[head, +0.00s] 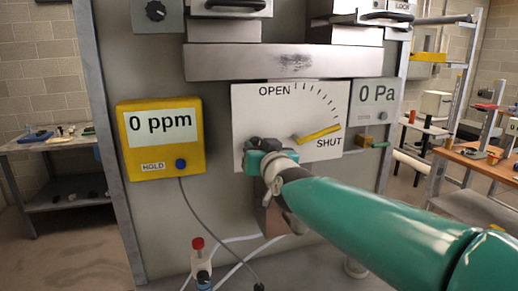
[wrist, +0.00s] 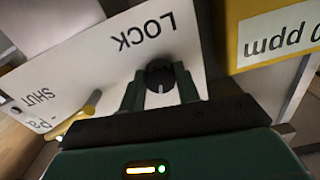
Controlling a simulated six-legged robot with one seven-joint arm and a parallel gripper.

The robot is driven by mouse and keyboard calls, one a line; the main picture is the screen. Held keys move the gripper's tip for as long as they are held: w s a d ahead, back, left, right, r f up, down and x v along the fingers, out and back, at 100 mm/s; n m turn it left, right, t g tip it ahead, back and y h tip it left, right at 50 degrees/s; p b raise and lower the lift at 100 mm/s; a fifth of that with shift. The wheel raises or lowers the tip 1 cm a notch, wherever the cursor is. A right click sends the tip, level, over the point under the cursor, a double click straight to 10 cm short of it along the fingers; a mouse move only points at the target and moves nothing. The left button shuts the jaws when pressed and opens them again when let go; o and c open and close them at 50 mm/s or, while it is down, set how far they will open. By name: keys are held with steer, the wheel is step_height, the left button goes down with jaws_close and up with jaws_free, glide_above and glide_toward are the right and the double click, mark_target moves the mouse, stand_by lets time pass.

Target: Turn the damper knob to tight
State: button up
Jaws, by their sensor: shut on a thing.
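A dark round knob (wrist: 160,72) sits on the white damper plate (wrist: 120,65), beside the word LOCK in the wrist view. My gripper (wrist: 161,90) has a finger on each side of this knob and is shut on it. In the head view my gripper (head: 264,153) is at the plate's lower left and mostly hides the knob and its label. The same white plate (head: 262,110) carries a dial from OPEN to SHUT. Its yellow lever (head: 319,134) lies near the SHUT end; the lever also shows in the wrist view (wrist: 88,106).
A yellow meter (head: 160,160) reading 0 ppm hangs left of the plate, with a cable running down. A 0 Pa display (head: 377,92) is at the right. A red-capped bottle (head: 200,262) stands below. Benches (head: 45,140) stand farther off.

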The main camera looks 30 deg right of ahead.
steer(key=m, duration=1.8)
steer(key=shift+m, duration=0.4)
steer(key=o, duration=0.9)
steer(key=shift+r, duration=0.1)
steer(key=shift+o, duration=0.3)
steer(key=v, duration=1.3)
steer(key=shift+s+a, duration=0.2)
steer(key=shift+s, duration=0.15)
